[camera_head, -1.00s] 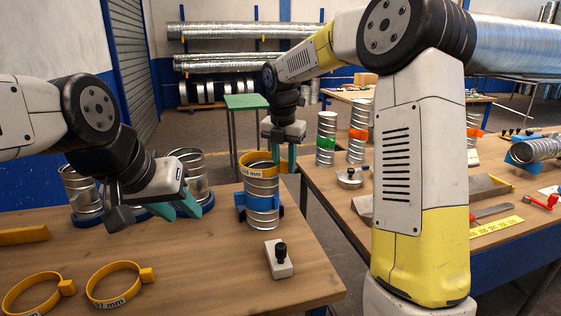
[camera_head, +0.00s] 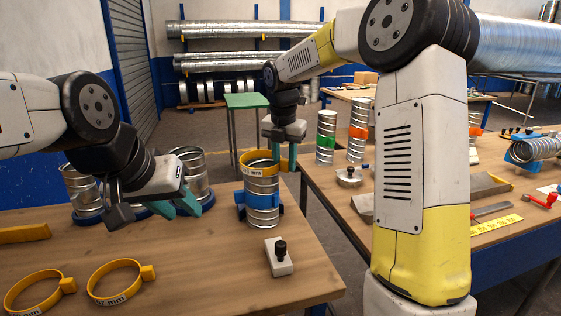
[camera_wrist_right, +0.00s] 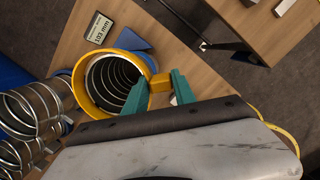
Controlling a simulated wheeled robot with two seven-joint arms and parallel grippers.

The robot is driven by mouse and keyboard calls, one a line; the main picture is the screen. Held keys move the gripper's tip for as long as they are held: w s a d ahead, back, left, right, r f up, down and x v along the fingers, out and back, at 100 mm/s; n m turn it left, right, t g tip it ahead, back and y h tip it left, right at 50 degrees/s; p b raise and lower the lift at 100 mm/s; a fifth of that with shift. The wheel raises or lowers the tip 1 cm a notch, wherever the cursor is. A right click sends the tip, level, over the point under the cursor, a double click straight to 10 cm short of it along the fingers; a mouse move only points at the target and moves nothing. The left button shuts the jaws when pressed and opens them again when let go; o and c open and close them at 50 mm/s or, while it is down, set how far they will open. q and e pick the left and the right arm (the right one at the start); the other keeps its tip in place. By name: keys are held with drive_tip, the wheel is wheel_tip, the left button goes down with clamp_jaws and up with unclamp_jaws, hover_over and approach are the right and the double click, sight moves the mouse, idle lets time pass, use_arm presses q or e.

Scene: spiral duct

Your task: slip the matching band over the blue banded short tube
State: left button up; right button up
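The short tube (camera_head: 262,211) is ribbed silver metal with a blue band, upright near the table's far right edge. A yellow band (camera_head: 262,171) with a millimetre label sits around its top end. In the right wrist view the yellow band (camera_wrist_right: 84,98) circles the tube's open mouth. My left gripper (camera_head: 175,209) is open and empty above the table, left of the tube.
Two loose yellow bands (camera_head: 90,283) (camera_head: 8,300) lie at the table's front left. Two silver tubes (camera_head: 82,190) (camera_head: 194,168) stand behind my left gripper. A white block with a black knob (camera_head: 279,265) lies in front of the banded tube. The middle of the table is clear.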

wheel_tip(320, 180, up, 8)
drive_tip(key=s, duration=0.1)
drive_tip(key=shift+a+f, duration=0.15)
drive_tip(key=shift+f, duration=0.05)
drive_tip(key=shift+s, duration=0.2)
idle(0.4)
drive_tip(key=s+d+f+m+t+y, duration=0.1)
drive_tip(key=s+d+m+t, duration=0.1)
drive_tip(key=s+m, duration=1.1)
drive_tip(key=s+d+f+m+t+y, duration=0.1)
drive_tip(key=s+d+m, duration=0.4)
drive_tip(key=s+m, duration=0.8)
drive_tip(key=shift+d+f+m+t+y, duration=0.3)
drive_tip(key=shift+f+m+t, duration=0.35)
drive_tip(key=shift+m, duration=1.25)
drive_tip(key=shift+w, duration=0.1)
